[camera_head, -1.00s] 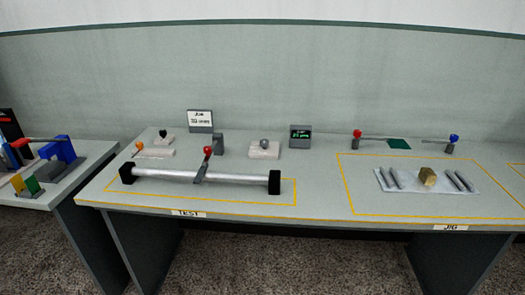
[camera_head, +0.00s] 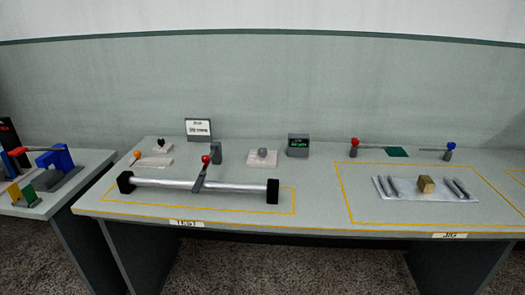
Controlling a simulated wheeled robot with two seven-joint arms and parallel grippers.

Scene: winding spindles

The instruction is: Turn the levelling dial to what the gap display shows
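The gap display (camera_head: 299,145) is a small dark box with green text at the back of the table; the text is too small to read. Left of it, a grey round knob (camera_head: 263,152) sits on a pale plate (camera_head: 262,160); it looks like the levelling dial, but its setting cannot be read. A black knob (camera_head: 161,142) and an orange-tipped lever (camera_head: 138,154) stand on pale plates further left. Neither of my grippers is in view.
A silver roller (camera_head: 235,187) with black ends lies in the yellow-outlined TEST area, a red-knobbed lever (camera_head: 205,160) over it. A white sign (camera_head: 199,128) stands behind.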

